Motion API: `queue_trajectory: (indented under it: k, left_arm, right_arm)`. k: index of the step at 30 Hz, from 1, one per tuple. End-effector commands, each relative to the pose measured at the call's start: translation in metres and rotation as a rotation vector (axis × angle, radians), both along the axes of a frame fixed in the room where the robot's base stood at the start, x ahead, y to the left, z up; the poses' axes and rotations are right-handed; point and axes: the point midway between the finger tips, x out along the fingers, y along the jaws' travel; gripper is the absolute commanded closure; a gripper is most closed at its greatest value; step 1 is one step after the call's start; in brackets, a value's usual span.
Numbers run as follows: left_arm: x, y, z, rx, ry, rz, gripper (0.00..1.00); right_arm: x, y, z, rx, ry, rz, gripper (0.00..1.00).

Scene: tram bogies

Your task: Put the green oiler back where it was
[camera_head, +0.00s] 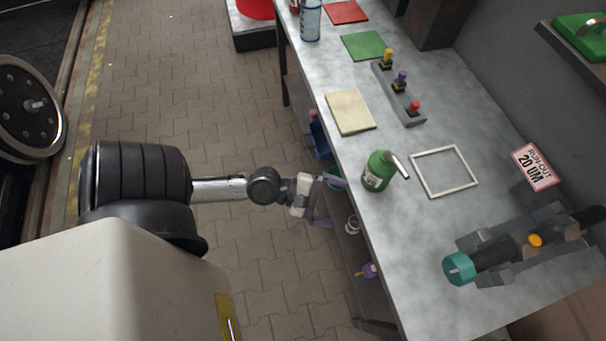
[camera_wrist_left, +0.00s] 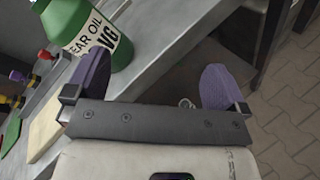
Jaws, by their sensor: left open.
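In the left wrist view the oiler (camera_wrist_left: 72,25) shows at the upper left with a label reading "GEAR OIL" in part. My left gripper (camera_head: 333,202) is open and empty, just off the bench's front edge, to the left of the oiler and apart from it. Its purple fingers are spread in the wrist view (camera_wrist_left: 157,85). A white square frame (camera_head: 443,171) lies empty on the bench to the right of the oiler. My right gripper is not in view.
Behind the oiler are a cream pad (camera_head: 350,112), a green pad (camera_head: 363,46), and a grey rack (camera_head: 399,95) with yellow, purple and red-topped items. A lower shelf holds small items.

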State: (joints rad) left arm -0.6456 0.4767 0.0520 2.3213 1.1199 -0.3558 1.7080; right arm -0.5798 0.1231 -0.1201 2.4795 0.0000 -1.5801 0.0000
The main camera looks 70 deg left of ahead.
Motion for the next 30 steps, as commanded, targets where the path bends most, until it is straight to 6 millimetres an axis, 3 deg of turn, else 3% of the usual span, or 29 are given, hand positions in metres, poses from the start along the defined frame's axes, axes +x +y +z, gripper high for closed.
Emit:
queue_trajectory:
  k: [3,6,12,15,22,30]
  left_arm:
    - [-0.017,-0.032,-0.024,0.454,-0.077,-0.214,0.00]
    - [-0.031,-0.046,-0.044,0.825,-0.134,-0.414,0.00]
    - [-0.058,-0.050,-0.073,1.413,-0.188,-0.841,0.00]
    - [-0.070,-0.046,-0.079,1.599,-0.188,-1.038,0.00]
    - [-0.089,-0.036,-0.083,1.798,-0.165,-1.354,0.00]
    - [-0.094,-0.033,-0.083,1.835,-0.156,-1.443,0.00]
  right_arm:
    - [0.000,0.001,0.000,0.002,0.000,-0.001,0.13]
    - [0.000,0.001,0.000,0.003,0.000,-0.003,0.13]
    - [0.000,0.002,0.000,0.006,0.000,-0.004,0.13]
    - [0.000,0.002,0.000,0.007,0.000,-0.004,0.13]
    - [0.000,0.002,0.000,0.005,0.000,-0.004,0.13]
    - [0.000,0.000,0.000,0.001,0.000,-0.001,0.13]
